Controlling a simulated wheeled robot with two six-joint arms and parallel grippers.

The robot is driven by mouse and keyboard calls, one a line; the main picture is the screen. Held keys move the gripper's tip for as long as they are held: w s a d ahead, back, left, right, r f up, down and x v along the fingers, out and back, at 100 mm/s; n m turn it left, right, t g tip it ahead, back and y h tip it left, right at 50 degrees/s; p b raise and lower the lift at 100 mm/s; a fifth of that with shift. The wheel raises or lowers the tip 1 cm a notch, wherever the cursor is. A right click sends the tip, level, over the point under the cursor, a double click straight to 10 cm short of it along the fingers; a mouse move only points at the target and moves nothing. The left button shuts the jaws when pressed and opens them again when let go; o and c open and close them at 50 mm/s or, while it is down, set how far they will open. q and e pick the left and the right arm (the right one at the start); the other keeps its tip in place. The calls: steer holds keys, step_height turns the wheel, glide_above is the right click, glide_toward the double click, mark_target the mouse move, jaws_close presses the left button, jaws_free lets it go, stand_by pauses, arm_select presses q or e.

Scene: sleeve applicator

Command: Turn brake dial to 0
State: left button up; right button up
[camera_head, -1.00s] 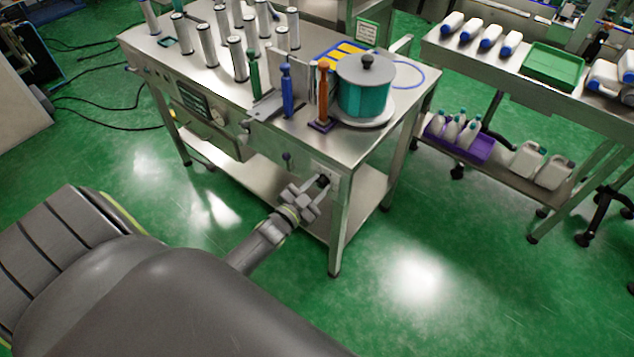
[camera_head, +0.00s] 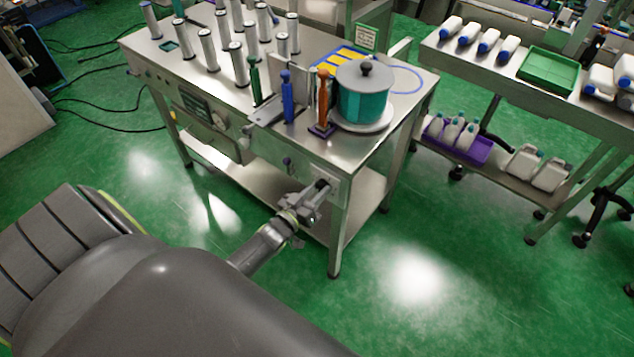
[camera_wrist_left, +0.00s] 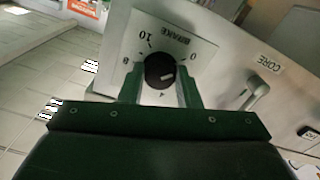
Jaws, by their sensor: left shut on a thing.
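The brake dial (camera_wrist_left: 160,71) is a round black knob with a short white mark, seen in the left wrist view on a pale scale plate (camera_wrist_left: 186,50). The plate's lettering appears upside down, with 10 at the upper left and 0 at the right. The white mark lies on the lower right of the knob's face. My left gripper (camera_wrist_left: 161,84) has one finger on each side of the knob and is shut on it. In the head view, this gripper (camera_head: 320,190) is at the front right corner of the steel machine table (camera_head: 355,160), hiding most of the dial.
A lever labelled CORE (camera_wrist_left: 258,92) is right of the dial in the wrist view. On the table stand a teal roll (camera_head: 362,95), coloured handles and several silver cylinders. A side bench (camera_head: 480,65) with bottles is at right. Green floor in front is clear.

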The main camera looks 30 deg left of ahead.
arm_select(q)
steer(key=shift+f, duration=0.1)
stand_by(0.3)
steer(key=o, duration=1)
steer(key=shift+s, duration=0.1)
steer(key=s, duration=0.5)
steer(key=s+a, duration=0.1)
steer(key=s, duration=0.5)
steer(key=s+b, duration=0.1)
steer(key=s, duration=0.5)
steer(key=shift+s+a, duration=0.1)
steer(key=shift+a, duration=0.05)
